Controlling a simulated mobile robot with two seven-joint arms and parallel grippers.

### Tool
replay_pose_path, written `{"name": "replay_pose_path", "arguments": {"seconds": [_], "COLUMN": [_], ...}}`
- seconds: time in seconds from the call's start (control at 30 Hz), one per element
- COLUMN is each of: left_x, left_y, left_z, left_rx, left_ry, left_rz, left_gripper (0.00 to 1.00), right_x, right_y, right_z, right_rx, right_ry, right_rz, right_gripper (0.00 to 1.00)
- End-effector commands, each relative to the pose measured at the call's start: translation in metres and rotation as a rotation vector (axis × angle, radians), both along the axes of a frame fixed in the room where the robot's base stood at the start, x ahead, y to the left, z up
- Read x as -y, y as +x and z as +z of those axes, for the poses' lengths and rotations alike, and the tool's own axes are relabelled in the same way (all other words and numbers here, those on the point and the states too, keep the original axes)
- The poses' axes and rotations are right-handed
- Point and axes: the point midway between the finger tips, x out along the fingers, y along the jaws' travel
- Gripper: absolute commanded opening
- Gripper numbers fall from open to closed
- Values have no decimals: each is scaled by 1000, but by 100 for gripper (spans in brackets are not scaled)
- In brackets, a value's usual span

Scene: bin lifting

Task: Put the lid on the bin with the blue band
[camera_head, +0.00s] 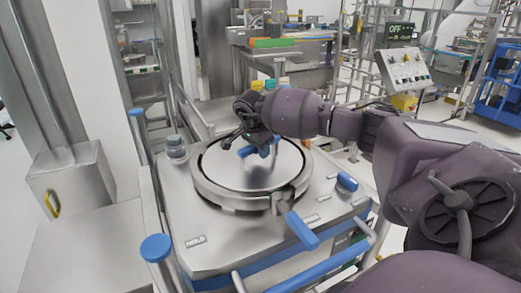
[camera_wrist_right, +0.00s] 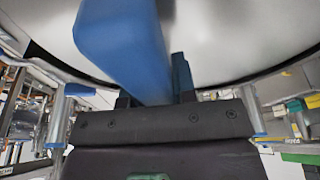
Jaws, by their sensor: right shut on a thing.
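The steel bin (camera_head: 205,250) with the blue band (camera_head: 265,264) stands in front of me in the head view. Its round metal lid (camera_head: 225,168) lies level at the bin's top opening, inside the steel rim ring (camera_head: 232,203). I cannot tell whether it is fully seated. My right gripper (camera_head: 264,147) reaches in from the right over the lid and is shut on its blue handle (camera_head: 246,151). In the right wrist view, the handle (camera_wrist_right: 122,45) rises between the gripper's fingers (camera_wrist_right: 160,98), with the pale lid (camera_wrist_right: 235,40) behind it. My left gripper does not show.
A steel box (camera_head: 75,190) and a wall stand at left. A workbench (camera_head: 290,52) is behind, a control panel (camera_head: 405,70) at back right. The floor shows between them.

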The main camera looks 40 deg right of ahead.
Motion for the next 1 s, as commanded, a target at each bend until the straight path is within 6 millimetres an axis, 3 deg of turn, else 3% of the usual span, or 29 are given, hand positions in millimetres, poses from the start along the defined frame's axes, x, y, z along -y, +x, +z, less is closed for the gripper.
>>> {"name": "replay_pose_path", "arguments": {"seconds": [0.27, 0.3, 0.5, 0.8, 1.0], "left_x": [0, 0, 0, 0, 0], "left_y": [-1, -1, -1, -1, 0], "left_z": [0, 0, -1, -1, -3], "left_rx": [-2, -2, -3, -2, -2], "left_ry": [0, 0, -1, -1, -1], "left_rz": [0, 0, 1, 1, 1], "left_gripper": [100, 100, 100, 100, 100], "right_x": [2, 2, 1, 0, -5], "right_y": [1, 1, 0, -1, 1], "right_z": [4, 4, 2, -2, 20], "right_rx": [5, 5, 3, -4, 1], "right_ry": [-3, -3, -2, 0, -1], "right_rz": [-3, -3, -2, 0, 0], "right_gripper": [0, 27, 55, 55, 55]}}
